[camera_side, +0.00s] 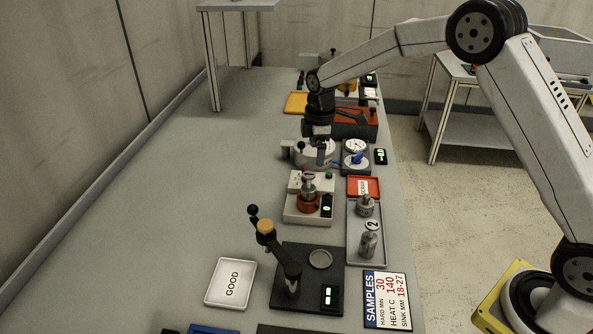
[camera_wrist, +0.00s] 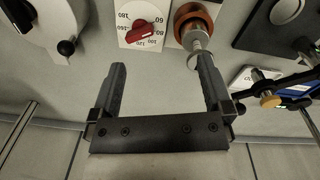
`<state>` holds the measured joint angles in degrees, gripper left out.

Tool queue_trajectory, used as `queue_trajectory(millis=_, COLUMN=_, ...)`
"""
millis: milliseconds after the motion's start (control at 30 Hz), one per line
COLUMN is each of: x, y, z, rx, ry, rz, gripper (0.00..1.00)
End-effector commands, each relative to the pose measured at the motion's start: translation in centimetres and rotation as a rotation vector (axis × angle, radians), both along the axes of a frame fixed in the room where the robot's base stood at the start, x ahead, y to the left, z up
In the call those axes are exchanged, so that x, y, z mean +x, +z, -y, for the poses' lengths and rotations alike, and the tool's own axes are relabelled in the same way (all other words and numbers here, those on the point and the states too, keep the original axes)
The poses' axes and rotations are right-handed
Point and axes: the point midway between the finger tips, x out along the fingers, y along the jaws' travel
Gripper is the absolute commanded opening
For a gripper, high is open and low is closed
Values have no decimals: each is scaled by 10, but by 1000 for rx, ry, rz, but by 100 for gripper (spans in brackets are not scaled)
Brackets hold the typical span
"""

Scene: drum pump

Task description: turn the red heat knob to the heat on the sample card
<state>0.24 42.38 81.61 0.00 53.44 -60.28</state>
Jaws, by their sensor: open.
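The red heat knob (camera_wrist: 140,29) sits on a white dial plate (camera_wrist: 130,12) near the top of the wrist view. Numbers ring it, 60 and 180 among them; which one it points at is hard to tell. My gripper (camera_wrist: 161,64) is open and empty, its fingertips apart from the knob and below it in the picture. In the side view my gripper (camera_side: 320,160) points down, above and behind the white heater box (camera_side: 296,187). The knob is too small to make out clearly there. The sample card (camera_side: 386,300) at the front right reads HEAT C 140.
An orange-red cup with a metal piece (camera_side: 308,199) stands right by the dial. A red tray (camera_side: 372,180) and a grey tray with metal samples (camera_side: 380,255) lie to the right. A black stand with a lever (camera_side: 290,275) is in front. The table's left side is clear.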

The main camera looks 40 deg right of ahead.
Motion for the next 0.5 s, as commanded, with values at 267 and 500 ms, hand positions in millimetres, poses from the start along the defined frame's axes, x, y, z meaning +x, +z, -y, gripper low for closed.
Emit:
queue_trajectory(millis=267, x=34, y=-13, z=1, rx=-5, ry=198, rz=-35, gripper=100)
queue_trajectory(millis=500, x=42, y=-16, z=1, rx=-6, ry=261, rz=-45, gripper=100)
